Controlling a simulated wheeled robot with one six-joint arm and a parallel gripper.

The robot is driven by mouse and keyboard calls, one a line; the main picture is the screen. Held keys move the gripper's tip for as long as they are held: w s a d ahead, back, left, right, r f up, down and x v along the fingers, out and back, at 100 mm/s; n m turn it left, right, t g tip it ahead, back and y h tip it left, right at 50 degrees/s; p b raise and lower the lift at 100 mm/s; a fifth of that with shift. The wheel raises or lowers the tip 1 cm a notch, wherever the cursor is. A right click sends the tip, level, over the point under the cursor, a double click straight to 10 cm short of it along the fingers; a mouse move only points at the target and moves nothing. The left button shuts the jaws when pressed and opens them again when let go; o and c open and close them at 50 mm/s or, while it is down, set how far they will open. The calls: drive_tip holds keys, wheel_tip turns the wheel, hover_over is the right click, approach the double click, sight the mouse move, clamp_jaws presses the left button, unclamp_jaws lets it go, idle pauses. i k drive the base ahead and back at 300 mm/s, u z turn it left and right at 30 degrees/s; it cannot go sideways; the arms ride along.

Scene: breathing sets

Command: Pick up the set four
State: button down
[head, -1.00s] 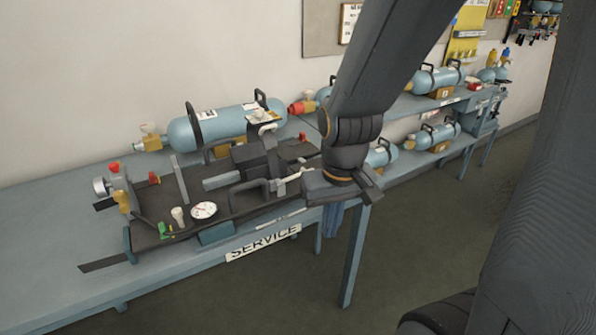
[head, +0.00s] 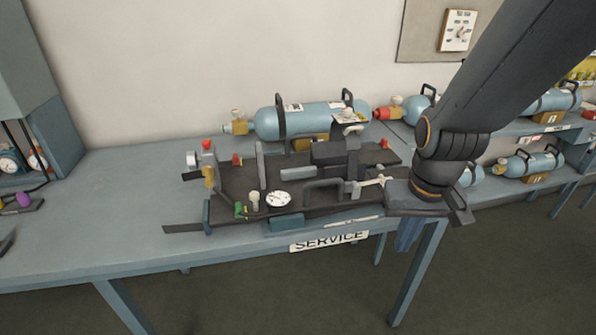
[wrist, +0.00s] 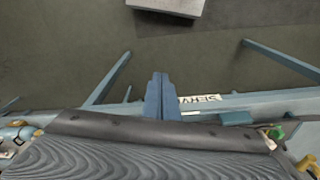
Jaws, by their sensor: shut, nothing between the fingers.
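Several breathing sets show in the head view as pale blue cylinders with black handles. One (head: 300,121) lies on the blue bench behind a dark rig. Another (head: 418,108) lies just right of it, partly hidden by my arm. More sets lie on the rack at the right, one on the upper level (head: 553,101) and one on the lower (head: 533,163). I cannot read which is set four. My gripper (head: 407,246) points down at the bench's right front corner, apart from every set. Its blue fingers (wrist: 161,78) are shut and empty in the wrist view.
The dark rig (head: 235,178) with a gauge, handle and valves fills the middle of the bench (head: 110,215), above a SERVICE sign (head: 328,241). A blue cabinet (head: 45,120) stands at the left. Floor in front is clear; a pale box (wrist: 168,6) shows in the wrist view.

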sight(316, 162)
drive_tip(key=u, duration=0.45)
drive_tip(key=k, duration=1.05)
drive_tip(key=u, duration=1.35)
drive_tip(key=i, duration=0.9)
drive_tip(key=z, duration=0.65)
drive_tip(key=i, duration=0.6)
drive_tip(key=z, duration=1.25)
drive_tip(key=i, duration=0.75)
